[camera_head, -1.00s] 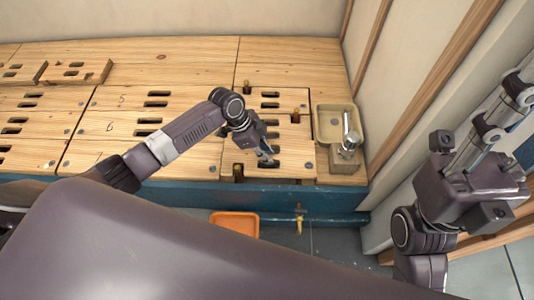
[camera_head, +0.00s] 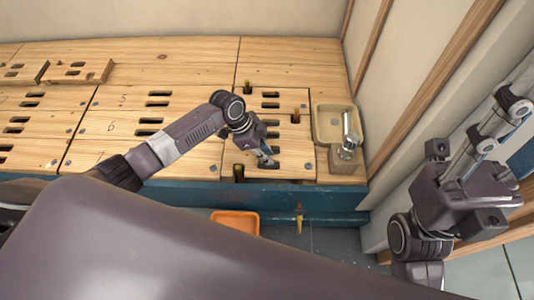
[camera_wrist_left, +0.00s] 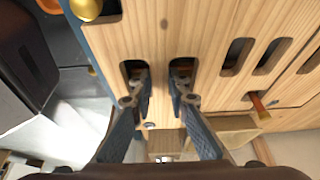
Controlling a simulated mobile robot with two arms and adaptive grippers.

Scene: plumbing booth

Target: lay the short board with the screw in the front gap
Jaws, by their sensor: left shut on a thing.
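My left gripper (camera_head: 267,158) is at the front end of the wooden decking. In the left wrist view its two fingers (camera_wrist_left: 158,85) reach into two neighbouring slots of a pale board (camera_wrist_left: 210,30) and grip the wood between them. A small grey screw head (camera_wrist_left: 150,126) shows just below the slots. In the head view this short board (camera_head: 291,145) lies about level with the boards around it, with a screw (camera_head: 308,166) near its front right. A dark notch (camera_head: 238,180) shows at the front left; the rest of the front gap is hidden. My right gripper (camera_head: 480,190) is at the right, away from the boards.
Pipe stubs (camera_head: 295,116) stand up through the decking, one at the back left (camera_head: 246,86). A tan tray (camera_head: 327,123) and a metal fixture (camera_head: 347,140) sit to the right, near the wall. An orange bin (camera_head: 236,221) lies on the floor in front of the blue edge.

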